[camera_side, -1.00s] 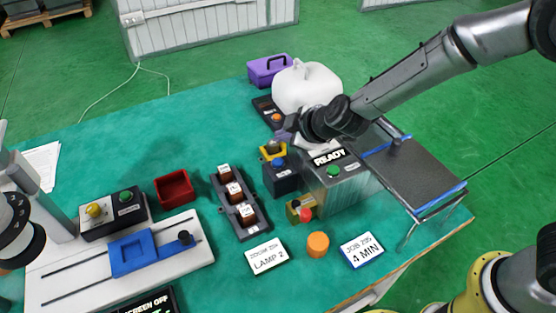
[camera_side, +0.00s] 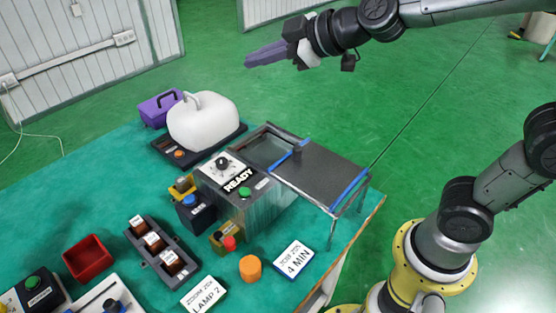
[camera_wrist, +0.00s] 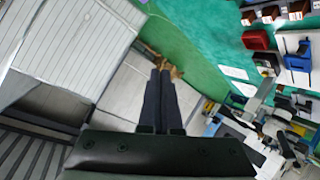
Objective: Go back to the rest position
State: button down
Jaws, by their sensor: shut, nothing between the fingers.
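My gripper (camera_side: 265,55) is raised in the air at the top of the side view, beyond and well above the table, pointing left. It touches nothing. In the wrist view its two dark fingers (camera_wrist: 159,100) lie side by side, shut and empty. Below it stand the grey box with the READY display (camera_side: 240,180), a black dial and a green button, and the dark plate on a metal frame (camera_side: 322,176) with blue strips.
Green floor around my gripper is clear.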

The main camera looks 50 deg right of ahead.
jog(key=s+d+f+m+g+h, duration=0.1)
jog(key=s+d+f+m+g, duration=0.1)
jog(key=s, duration=0.6)
jog(key=s+d+f+m+g+h, duration=0.1)
jog(key=s+d+f+m+g, duration=0.1)
jog(key=s, duration=0.6)
jog(key=s+d+f+m+g, duration=0.2)
jog(key=s+d+f+m, duration=0.2)
jog(key=s+f, duration=0.2)
jog(key=shift+s+d+f+m+g+h, duration=0.2)
jog(key=shift+s+m+g+h, duration=0.15)
jog(key=shift+s, duration=0.7)
